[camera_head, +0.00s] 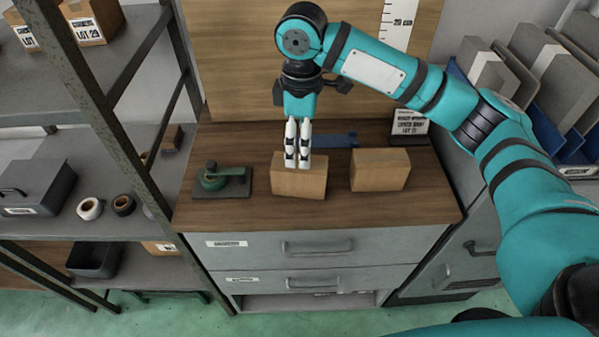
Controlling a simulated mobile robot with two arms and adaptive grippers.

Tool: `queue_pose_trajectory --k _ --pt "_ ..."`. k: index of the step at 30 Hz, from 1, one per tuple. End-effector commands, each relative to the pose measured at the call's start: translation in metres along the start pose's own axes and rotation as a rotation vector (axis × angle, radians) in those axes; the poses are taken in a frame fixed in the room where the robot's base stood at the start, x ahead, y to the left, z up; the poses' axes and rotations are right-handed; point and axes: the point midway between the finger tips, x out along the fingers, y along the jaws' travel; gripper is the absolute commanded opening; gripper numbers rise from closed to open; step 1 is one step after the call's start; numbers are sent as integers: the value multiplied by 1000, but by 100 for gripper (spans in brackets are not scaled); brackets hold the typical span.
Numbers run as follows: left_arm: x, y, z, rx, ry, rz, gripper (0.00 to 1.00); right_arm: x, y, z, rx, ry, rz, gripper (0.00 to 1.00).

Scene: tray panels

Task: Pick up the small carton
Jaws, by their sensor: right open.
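Two plain brown cartons sit on the wooden top of the cabinet. One carton (299,184) is at the middle, and the other carton (381,173) stands to its right with a gap between them. They look close in size, and I cannot tell which one is the small carton. My right gripper (298,163) points down over the middle carton, with its pale fingertips overlapping the carton's top face. It is open, and I cannot tell whether it touches the carton. My left gripper is not in view.
A green tool on a dark plate (222,180) lies left of the middle carton. A blue object (338,140) lies behind the cartons. A labelled sign (409,128) stands at the back right. A metal shelf rack (93,75) borders the left side. The counter's front strip is clear.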

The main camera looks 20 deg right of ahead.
Motion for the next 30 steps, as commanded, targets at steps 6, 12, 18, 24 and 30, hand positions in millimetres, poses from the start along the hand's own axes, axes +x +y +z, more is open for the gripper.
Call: queue_pose_trajectory --k 6,12,18,24,30 --pt "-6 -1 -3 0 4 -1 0 42 0 0 0 -1 -2 85" --pt "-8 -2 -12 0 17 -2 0 58 0 0 0 0 0 85" --pt "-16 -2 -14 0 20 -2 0 80 2 -2 0 -2 -1 85" --pt "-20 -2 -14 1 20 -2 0 106 3 -3 0 0 1 85" --pt "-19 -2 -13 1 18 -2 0 110 3 -3 -1 1 2 85"
